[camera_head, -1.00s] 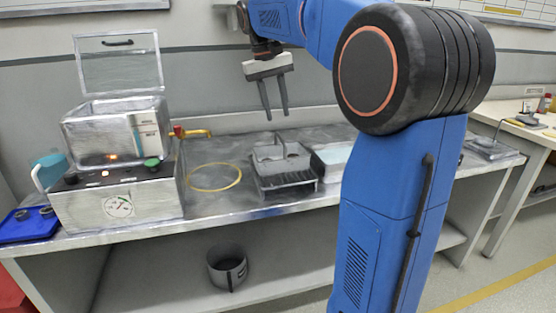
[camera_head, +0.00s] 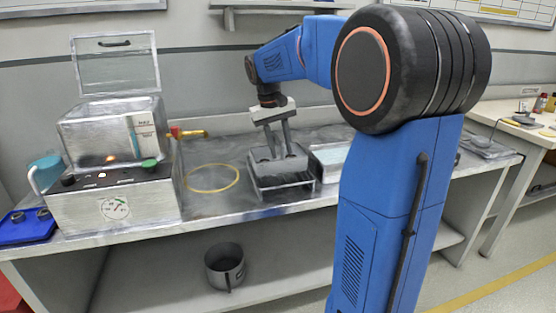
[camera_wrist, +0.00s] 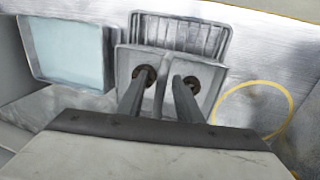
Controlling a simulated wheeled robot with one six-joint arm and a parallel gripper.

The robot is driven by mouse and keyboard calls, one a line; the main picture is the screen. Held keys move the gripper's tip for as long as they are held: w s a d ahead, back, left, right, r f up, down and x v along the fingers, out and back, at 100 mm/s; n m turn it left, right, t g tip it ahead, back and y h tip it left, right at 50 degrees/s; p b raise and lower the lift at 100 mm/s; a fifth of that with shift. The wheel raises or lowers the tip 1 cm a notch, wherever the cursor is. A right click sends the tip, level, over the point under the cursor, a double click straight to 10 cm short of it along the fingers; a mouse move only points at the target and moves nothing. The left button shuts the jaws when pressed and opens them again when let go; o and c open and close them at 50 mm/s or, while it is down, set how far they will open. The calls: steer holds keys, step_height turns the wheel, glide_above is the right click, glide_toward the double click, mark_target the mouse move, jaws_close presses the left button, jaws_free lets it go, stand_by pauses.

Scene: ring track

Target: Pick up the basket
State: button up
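The basket (camera_head: 297,163) is a grey two-compartment box with a raised middle divider. It sits on a dark ribbed rack (camera_head: 309,180) on the metal bench. In the wrist view the basket (camera_wrist: 207,72) shows from above, with the rack (camera_wrist: 196,32) beyond it. My gripper (camera_head: 279,150) points down over the basket. Its two fingers are apart, one on each side of the divider (camera_wrist: 162,80), with gaps visible between. The fingertips reach down into or just over the two compartments; their exact depth is hard to tell.
A tray with pale blue contents (camera_head: 331,146) stands close to the basket's right. A yellow ring (camera_head: 212,190) lies flat to its left. Farther left is a metal bath with a raised lid (camera_head: 115,135). A grey pot (camera_head: 226,268) stands on the lower shelf.

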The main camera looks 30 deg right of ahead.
steer(key=shift+s+d+f, duration=0.1)
steer(key=shift+d+f, duration=0.1)
steer(key=shift+f, duration=0.65)
jaws_close()
steer(key=shift+r, duration=0.1)
